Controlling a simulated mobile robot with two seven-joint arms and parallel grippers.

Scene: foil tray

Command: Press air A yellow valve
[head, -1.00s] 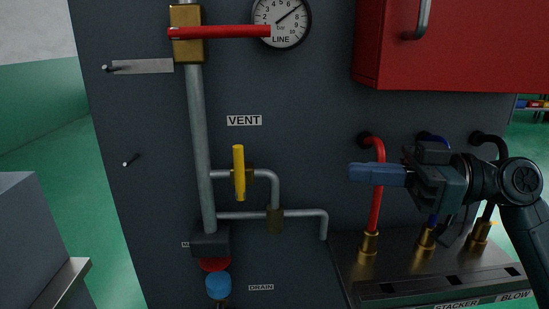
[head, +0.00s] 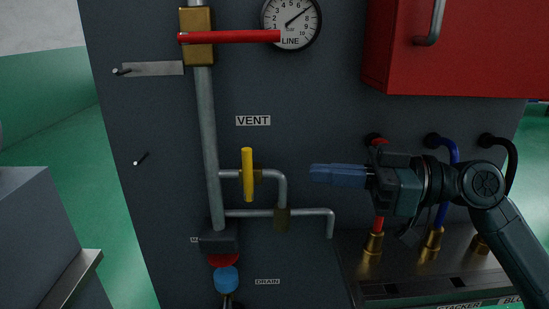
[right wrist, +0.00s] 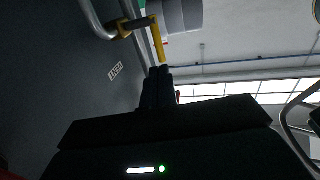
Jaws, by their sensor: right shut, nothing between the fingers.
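The yellow valve handle (head: 247,174) stands upright on the vent branch pipe, just below the VENT label (head: 253,120). It also shows in the right wrist view (right wrist: 158,40), beyond my fingertips. My right gripper (head: 313,173) is shut and empty. It points left in the head view, with its tips to the right of the yellow handle and apart from it in the picture. My shut fingers show in the right wrist view (right wrist: 158,72). My left gripper is not in view.
A red lever (head: 235,37) crosses the pipe above, beside a round LINE gauge (head: 291,22). A red cabinet (head: 480,50) is at upper right. Red, blue and black hoses (head: 452,150) rise behind my right arm. A blue knob (head: 226,279) is below near DRAIN.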

